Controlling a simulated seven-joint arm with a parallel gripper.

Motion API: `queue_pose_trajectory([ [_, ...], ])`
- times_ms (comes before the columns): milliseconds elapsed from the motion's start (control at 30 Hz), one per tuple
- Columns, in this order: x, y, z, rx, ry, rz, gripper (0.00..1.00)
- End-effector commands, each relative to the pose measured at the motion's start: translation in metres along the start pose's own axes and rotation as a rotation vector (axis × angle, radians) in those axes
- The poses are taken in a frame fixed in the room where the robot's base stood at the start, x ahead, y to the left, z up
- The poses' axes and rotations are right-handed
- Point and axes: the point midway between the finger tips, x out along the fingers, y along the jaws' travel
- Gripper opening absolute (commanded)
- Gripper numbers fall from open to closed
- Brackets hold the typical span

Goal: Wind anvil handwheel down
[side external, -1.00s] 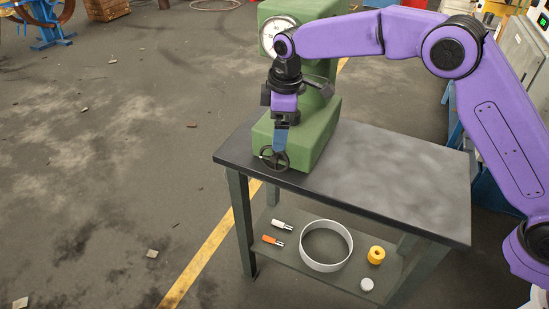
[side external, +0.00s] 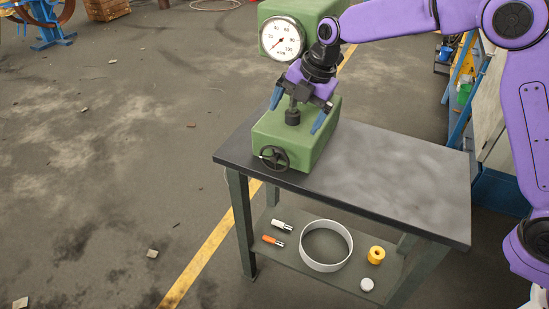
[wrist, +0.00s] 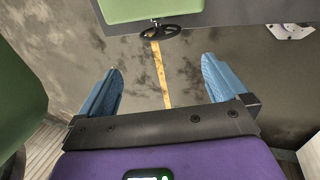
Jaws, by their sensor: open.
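The black handwheel (side external: 274,158) is on the front face of the green machine's base (side external: 296,148). It also shows at the top of the wrist view (wrist: 161,32). A dark cylindrical anvil (side external: 292,115) stands on top of the base. My gripper (side external: 297,115) is above the base, with its blue fingers spread wide on either side of the anvil in the side view. It is open, holds nothing, and is up and apart from the handwheel. In the wrist view my gripper (wrist: 158,82) shows open floor between the fingers.
The machine's upper part carries a white dial gauge (side external: 282,38). The dark bench top (side external: 390,185) is clear on the right. The lower shelf (side external: 345,282) holds a grey ring (side external: 326,246), a yellow part (side external: 376,255), a white cap and two small handled tools.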

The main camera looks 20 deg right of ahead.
Motion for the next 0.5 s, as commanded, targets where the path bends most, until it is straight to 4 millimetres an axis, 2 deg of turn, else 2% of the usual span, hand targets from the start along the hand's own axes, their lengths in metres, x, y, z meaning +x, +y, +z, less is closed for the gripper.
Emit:
queue_pose_trajectory([
  [167,0.018,-0.001,-0.001,-0.001,0.002,-0.004,1.0],
  [500,0.081,-0.001,-0.001,0.0,0.002,-0.004,1.0],
])
